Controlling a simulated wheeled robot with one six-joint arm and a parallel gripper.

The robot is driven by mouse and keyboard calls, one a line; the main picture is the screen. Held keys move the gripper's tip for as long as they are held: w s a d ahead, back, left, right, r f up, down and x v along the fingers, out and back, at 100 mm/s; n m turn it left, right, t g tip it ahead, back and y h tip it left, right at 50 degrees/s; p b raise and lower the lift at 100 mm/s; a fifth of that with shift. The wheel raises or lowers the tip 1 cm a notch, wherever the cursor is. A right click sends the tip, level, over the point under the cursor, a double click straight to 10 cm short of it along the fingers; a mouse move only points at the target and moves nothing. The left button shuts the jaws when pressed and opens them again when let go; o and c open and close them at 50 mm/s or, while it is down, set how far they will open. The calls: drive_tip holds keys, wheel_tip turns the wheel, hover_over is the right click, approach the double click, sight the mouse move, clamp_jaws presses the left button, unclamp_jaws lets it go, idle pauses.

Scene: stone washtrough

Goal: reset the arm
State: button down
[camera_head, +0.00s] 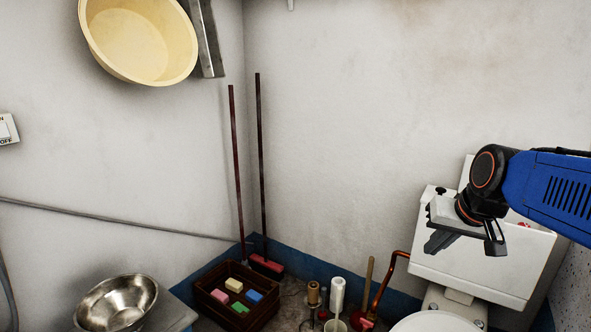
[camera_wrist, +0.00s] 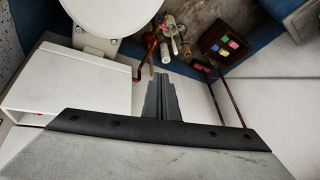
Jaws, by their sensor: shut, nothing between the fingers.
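My arm reaches in from the right in the head view. My gripper (camera_head: 436,241) hangs empty in front of the white toilet cistern (camera_head: 483,262), its dark fingers pointing down and to the left. In the wrist view the fingers of my gripper (camera_wrist: 159,82) are together with nothing between them. Whether the gripper touches the cistern cannot be told from the head view.
The toilet bowl (camera_head: 440,322) is below the cistern. A wooden crate (camera_head: 212,318) with coloured blocks stands in the corner beside two long-handled brooms (camera_head: 260,160). A steel bowl (camera_head: 117,303) is at lower left. A cream basin (camera_head: 140,40) hangs on the wall.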

drive_tip(key=s+a+f+n, duration=0.1)
drive_tip(key=s+f, duration=0.4)
drive_tip(key=s, duration=0.3)
drive_tip(key=s+a+f+n+g, duration=0.1)
drive_tip(key=s+f, duration=0.3)
drive_tip(key=s, duration=0.4)
drive_tip(key=shift+s+f+n+h, duration=0.3)
drive_tip(key=shift+s+f+h, duration=0.1)
drive_tip(key=shift+w, duration=0.1)
drive_tip(key=c, duration=2.4)
unclamp_jaws()
drive_tip(key=shift+c, duration=0.2)
